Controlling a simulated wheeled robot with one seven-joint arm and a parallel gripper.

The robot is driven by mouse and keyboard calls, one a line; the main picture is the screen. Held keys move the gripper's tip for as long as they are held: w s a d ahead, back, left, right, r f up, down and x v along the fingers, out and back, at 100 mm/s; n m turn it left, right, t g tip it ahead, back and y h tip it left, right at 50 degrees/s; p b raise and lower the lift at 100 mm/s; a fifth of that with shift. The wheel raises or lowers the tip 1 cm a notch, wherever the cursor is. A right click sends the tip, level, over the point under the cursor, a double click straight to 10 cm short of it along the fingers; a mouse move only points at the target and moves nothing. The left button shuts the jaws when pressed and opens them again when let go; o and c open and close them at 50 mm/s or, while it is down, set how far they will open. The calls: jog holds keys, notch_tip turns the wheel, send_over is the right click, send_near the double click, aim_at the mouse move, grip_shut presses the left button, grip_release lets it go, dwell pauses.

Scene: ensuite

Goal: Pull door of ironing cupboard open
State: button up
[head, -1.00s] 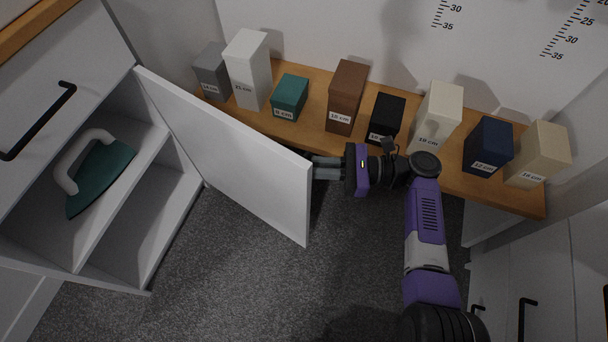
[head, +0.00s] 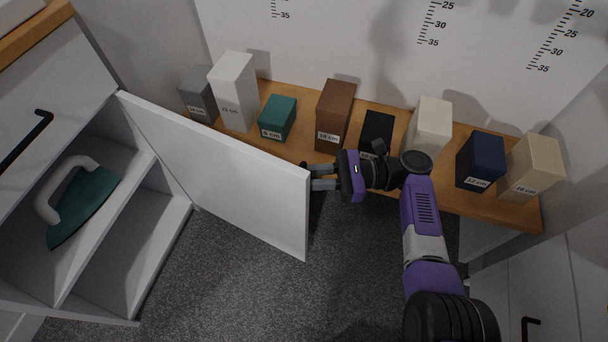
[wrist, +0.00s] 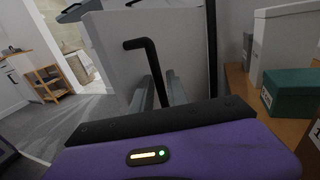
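The ironing cupboard (head: 150,225) is on the left in the head view, white with inner shelves. Its door (head: 225,170) stands wide open, swung out toward the wall shelf, and the inside is exposed. A green iron (head: 82,205) with a pale handle lies inside. My gripper (head: 322,177) is at the door's free edge, on its outer side. In the wrist view, the black bar handle (wrist: 143,46) on the door's outer face runs down between my gripper's two grey fingers (wrist: 157,92), which appear closed around it. The handle is hidden in the head view.
A wooden shelf (head: 300,150) bearing several labelled boxes runs along the wall behind the door and my arm. A brown box (head: 335,112) and a black box (head: 377,130) are near my gripper. Grey carpet (head: 260,285) lies clear in front. White cupboards (head: 540,280) stand at right.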

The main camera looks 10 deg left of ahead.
jog(key=shift+d, duration=0.1)
jog(key=v, duration=0.7)
jog(key=shift+d, duration=0.3)
jog(key=shift+w, duration=0.15)
